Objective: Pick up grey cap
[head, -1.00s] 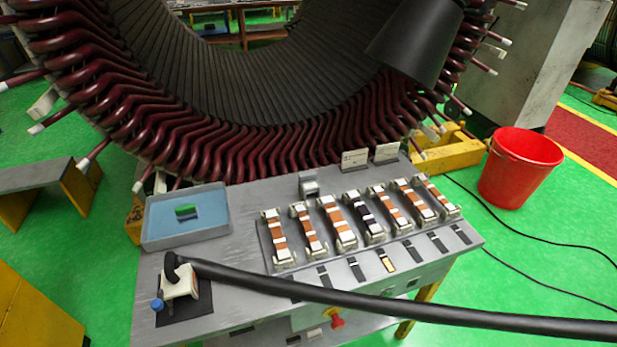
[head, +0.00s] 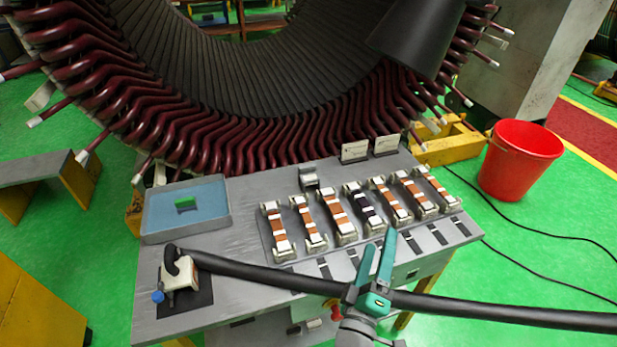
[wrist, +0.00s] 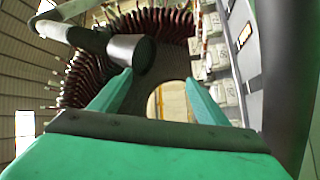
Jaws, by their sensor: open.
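A small grey metal piece (head: 310,177), which looks like the grey cap, stands on the grey bench (head: 235,265) behind the row of wrapped bars. I cannot make out the cap in the wrist view. My gripper (head: 377,247) is over the front edge of the bench, to the right of and nearer than the cap. Its two green fingers are spread and nothing is between them. The open fingers (wrist: 160,88) also show in the wrist view, pointing towards the stator.
Several copper-and-white bars (head: 338,220) lie in a row. A blue tray (head: 160,222) holds a green block. A thick black hose (head: 255,277) crosses the bench front beside my gripper. The large stator (head: 190,130) stands behind. A red bucket (head: 518,165) is at right.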

